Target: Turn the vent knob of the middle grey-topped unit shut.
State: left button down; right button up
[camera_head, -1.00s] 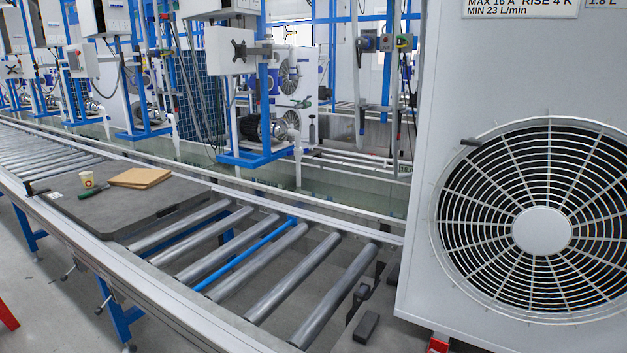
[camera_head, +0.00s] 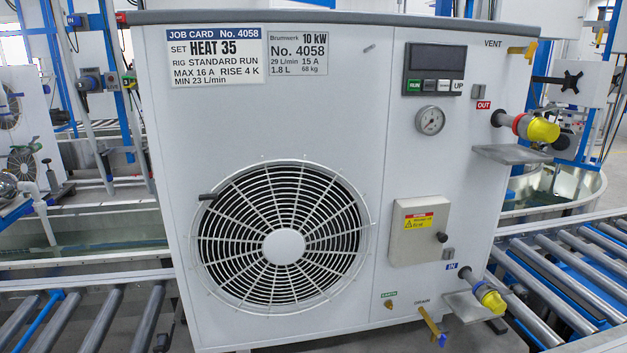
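A pale unit with a dark grey top (camera_head: 270,17) stands on the roller line and fills the middle of the view. Its brass vent knob (camera_head: 522,48) is at the upper right edge, beside the word VENT, with its handle sticking out sideways to the right. I cannot tell from this whether the valve is open or shut. Neither of my grippers shows in the view.
Yellow-capped fittings stick out on the right, at the OUT port (camera_head: 540,128) and the IN port (camera_head: 492,298). A brass drain valve (camera_head: 430,325) hangs at the bottom. Rollers (camera_head: 560,270) run to both sides. A small shelf (camera_head: 512,154) juts out below OUT.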

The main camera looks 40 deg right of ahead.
aim_at(529, 51)
jog(key=z, duration=0.4)
jog(key=k+j+z, duration=0.1)
jog(key=z, duration=0.65)
jog(key=k+z, duration=0.1)
jog(key=z, duration=0.3)
